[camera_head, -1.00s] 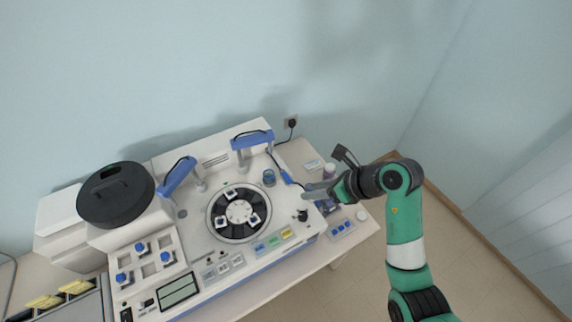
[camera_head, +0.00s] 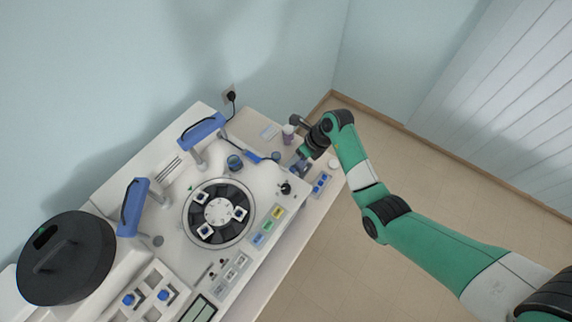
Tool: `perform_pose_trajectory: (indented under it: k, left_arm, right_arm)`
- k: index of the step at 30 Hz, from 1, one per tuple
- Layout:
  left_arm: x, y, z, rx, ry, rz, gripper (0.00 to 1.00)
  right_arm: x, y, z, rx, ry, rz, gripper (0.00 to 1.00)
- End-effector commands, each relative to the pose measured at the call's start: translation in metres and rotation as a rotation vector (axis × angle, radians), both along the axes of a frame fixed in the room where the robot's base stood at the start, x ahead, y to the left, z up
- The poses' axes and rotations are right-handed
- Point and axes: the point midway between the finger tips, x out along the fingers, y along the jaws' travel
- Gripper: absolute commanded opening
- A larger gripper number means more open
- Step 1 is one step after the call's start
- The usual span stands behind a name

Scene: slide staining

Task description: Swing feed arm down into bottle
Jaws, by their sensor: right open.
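A staining machine (camera_head: 172,178) stands on the table. Two blue arms on white posts rise from its top: a rear blue arm (camera_head: 202,131) and a front-left blue arm (camera_head: 132,208). A dark blue-grey bottle or jar (camera_head: 235,162) sits in the machine deck below the rear arm. A slim blue piece (camera_head: 251,154) with a dark line lies beside it. My right gripper (camera_head: 299,163) is open over the machine's right end, to the right of the bottle and apart from both blue arms. Its fingertips are small and partly hidden. My left gripper is out of view.
A round slide carousel (camera_head: 219,212) fills the deck's middle. A black lidded drum (camera_head: 66,258) stands at lower left. A small bottle (camera_head: 288,133) and a card with blue items (camera_head: 321,184) lie near my right gripper. A wall plug (camera_head: 231,96) is behind.

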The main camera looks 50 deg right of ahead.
Motion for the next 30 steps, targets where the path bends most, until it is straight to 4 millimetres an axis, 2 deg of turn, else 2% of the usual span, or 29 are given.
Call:
perform_pose_trajectory:
  k: [1, 3, 8, 12, 19, 26, 30]
  left_arm:
    - [0.0, 0.0, -0.005, 0.0, 0.0, 0.0, 0.5]
    - [0.0, 0.0, -0.008, 0.0, 0.0, 0.0, 0.5]
    - [0.0, 0.0, -0.015, 0.0, 0.0, 0.0, 0.5]
    - [0.0, 0.0, -0.016, 0.0, 0.0, 0.0, 0.5]
    - [0.0, 0.0, -0.016, 0.0, 0.0, 0.0, 0.5]
    - [0.0, 0.0, -0.016, 0.0, 0.0, 0.0, 0.5]
    - [0.0, 0.0, -0.016, 0.0, 0.0, 0.0, 0.5]
  right_arm:
    - [0.004, 0.003, -0.013, 0.001, 0.004, 0.002, 0.41]
    - [0.009, 0.007, -0.027, 0.001, 0.003, 0.001, 0.41]
    - [0.019, 0.012, -0.049, 0.0, 0.001, 0.001, 0.41]
    - [0.022, 0.014, -0.056, -0.001, -0.001, 0.0, 0.41]
    - [0.023, 0.014, -0.056, -0.001, -0.001, 0.0, 0.41]
    - [0.022, 0.014, -0.056, -0.001, -0.001, 0.0, 0.0]
    - [0.022, 0.014, -0.055, 0.0, -0.001, 0.001, 0.0]
